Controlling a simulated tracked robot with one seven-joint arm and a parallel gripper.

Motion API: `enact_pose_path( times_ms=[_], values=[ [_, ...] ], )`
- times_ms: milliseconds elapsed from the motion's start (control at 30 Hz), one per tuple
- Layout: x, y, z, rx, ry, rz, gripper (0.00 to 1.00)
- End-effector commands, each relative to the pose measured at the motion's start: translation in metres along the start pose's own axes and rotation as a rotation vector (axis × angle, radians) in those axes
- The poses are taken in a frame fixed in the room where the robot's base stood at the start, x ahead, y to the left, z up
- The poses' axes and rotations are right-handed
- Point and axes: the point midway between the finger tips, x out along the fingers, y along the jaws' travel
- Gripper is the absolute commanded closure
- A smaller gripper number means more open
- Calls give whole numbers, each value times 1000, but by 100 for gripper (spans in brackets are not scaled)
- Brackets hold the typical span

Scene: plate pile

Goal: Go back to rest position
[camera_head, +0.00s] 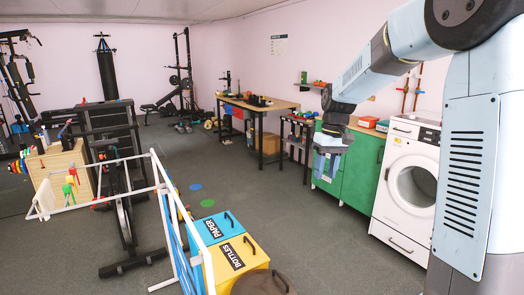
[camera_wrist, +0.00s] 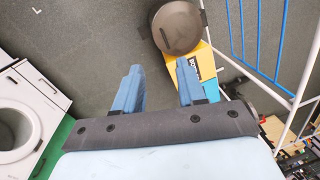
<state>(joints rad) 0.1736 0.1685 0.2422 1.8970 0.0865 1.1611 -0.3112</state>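My gripper (camera_head: 327,170) hangs pointing down in the head view, in front of the green cabinet, with my arm bent above it on the right. In the wrist view my gripper (camera_wrist: 159,78) shows two blue fingers set apart. Only bare grey floor is visible between them, so it is open and holds nothing.
A green cabinet (camera_head: 361,172) and a white washing machine (camera_head: 408,183) stand on the right. Blue and yellow bins (camera_head: 238,257) and a dark round-lidded container (camera_wrist: 178,27) stand near a white rack frame (camera_head: 158,190).

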Motion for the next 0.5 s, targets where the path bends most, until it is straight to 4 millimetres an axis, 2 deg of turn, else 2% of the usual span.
enact_pose_path(
  times_ms=[200,500],
  values=[
    [-29,-15,48,49,79,74,60],
    [-55,-32,116,122,196,150,60]
  ],
)
